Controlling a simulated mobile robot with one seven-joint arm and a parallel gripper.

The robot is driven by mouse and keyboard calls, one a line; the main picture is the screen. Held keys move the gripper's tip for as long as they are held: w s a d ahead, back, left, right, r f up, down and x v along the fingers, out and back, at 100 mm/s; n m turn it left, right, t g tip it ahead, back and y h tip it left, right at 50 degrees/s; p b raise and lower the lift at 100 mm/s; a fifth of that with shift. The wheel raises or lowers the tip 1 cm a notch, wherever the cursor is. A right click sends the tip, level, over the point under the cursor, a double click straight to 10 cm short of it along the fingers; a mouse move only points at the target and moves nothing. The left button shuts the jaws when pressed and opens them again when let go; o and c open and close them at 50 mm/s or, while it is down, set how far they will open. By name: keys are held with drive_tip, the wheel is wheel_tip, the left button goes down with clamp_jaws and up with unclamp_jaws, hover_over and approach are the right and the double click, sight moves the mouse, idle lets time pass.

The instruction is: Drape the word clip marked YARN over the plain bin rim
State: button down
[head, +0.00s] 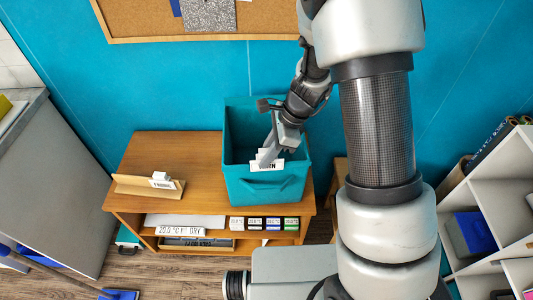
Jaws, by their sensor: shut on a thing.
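The plain bin is a teal open box (262,190) on the wooden cabinet. My gripper (269,150) reaches down over the bin from the upper right and is shut on a white word clip (267,167) with dark lettering. The clip is at the bin's front rim, with its lettered face toward me. The lettering is too small and partly covered to read surely as YARN. I cannot tell whether the clip rests on the rim or is held just above it. The fingers partly hide the clip's top.
A wooden stand (135,188) with a small white lettered piece (162,181) is at the left on the cabinet top (165,150). Several labelled boxes (265,224) fill the shelf below. White cubby shelving (490,190) stands at right. The cabinet top left of the bin has free room.

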drive_tip(key=shift+f, duration=0.25)
idle(0.3)
drive_tip(key=shift+f+b, duration=0.75)
drive_tip(key=shift+f, duration=0.15)
drive_tip(key=c, duration=1.5)
unclamp_jaws()
drive_tip(key=shift+r, duration=0.1)
drive_tip(key=shift+p+v, duration=2.75)
drive_tip(key=shift+v, duration=0.7)
